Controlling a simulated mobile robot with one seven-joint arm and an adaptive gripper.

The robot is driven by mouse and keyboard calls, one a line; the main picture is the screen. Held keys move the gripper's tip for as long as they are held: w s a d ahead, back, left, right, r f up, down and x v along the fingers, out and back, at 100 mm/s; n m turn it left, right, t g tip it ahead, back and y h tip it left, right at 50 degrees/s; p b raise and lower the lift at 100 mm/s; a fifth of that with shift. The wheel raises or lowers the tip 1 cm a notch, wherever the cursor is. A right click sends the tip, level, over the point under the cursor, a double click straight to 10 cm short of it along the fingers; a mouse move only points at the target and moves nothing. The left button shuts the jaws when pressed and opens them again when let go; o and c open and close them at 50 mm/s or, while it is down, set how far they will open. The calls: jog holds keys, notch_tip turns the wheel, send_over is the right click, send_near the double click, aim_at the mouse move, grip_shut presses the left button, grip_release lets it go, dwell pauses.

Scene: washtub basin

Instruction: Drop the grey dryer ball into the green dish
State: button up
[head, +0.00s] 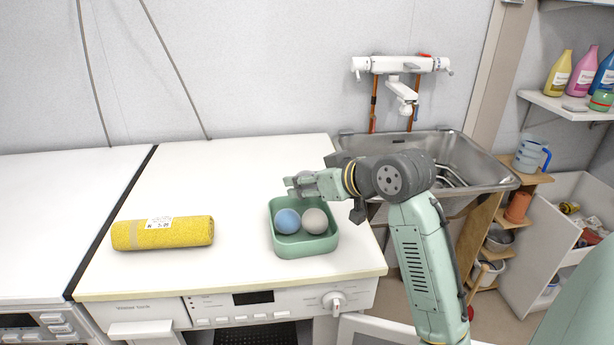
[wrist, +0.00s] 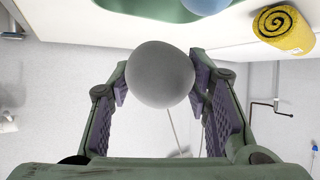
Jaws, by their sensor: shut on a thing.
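My gripper (wrist: 160,85) is shut on the grey dryer ball (wrist: 160,75), which sits between the two finger pads in the wrist view. In the head view my gripper (head: 299,186) is above the back edge of the green dish (head: 305,249), its fingers pointing left; the held ball is mostly hidden there by the fingers. The dish stands on the white machine top. A blue ball (head: 287,221) and a pale greyish ball (head: 314,221) lie side by side in it. The wrist view shows part of the dish (wrist: 150,8) and the blue ball (wrist: 207,4) at the top edge.
A rolled yellow towel (head: 163,233) with a label lies left of the dish on the white top (head: 220,180). A metal sink (head: 455,150) with a wall tap (head: 402,88) is at the back right. Bottles (head: 583,72) stand on a shelf at the far right.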

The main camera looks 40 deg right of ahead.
jog(key=shift+f+b, duration=0.3)
jog(key=shift+f, duration=0.5)
jog(key=o, duration=1.2)
jog(key=v, duration=1.2)
